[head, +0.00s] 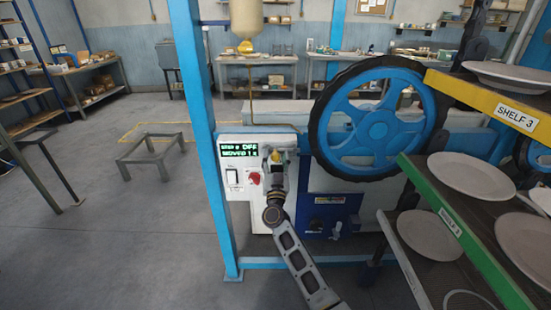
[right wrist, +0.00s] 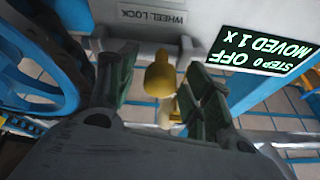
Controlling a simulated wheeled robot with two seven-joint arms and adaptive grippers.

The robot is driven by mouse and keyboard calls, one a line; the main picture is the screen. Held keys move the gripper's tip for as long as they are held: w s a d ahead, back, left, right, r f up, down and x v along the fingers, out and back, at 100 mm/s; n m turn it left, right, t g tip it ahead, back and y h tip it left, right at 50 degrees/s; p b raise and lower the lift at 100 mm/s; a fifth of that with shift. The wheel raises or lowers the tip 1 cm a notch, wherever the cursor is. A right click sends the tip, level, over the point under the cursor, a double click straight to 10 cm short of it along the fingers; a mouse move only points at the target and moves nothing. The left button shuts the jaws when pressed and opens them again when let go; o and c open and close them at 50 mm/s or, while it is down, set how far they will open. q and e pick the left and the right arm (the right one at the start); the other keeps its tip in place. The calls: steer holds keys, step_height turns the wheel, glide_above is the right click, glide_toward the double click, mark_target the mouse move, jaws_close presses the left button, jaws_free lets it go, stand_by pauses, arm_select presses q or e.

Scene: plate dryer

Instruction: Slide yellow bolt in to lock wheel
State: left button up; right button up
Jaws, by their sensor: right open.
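The yellow bolt (right wrist: 160,78) shows in the right wrist view below a plate marked WHEEL LOCK (right wrist: 152,16), upside down in that view. In the head view a small yellow part of the bolt (head: 276,156) shows at the tip of my right arm. My right gripper (right wrist: 154,72) is open, with one finger on each side of the bolt's knob; I cannot tell whether either finger touches it. The blue wheel (head: 372,128) with a black rim stands just right of the gripper in the head view. My left gripper is not in view.
A white control panel (head: 236,185) with a green display reading OFF, a switch and a red knob is left of the gripper. A blue post (head: 201,120) stands left of it. Shelves with grey plates (head: 430,234) crowd the right side. Floor at left is mostly open.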

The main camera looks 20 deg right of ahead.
steer(key=shift+w+r, duration=0.15)
steer(key=shift+w, duration=0.05)
jaws_close()
stand_by(0.4)
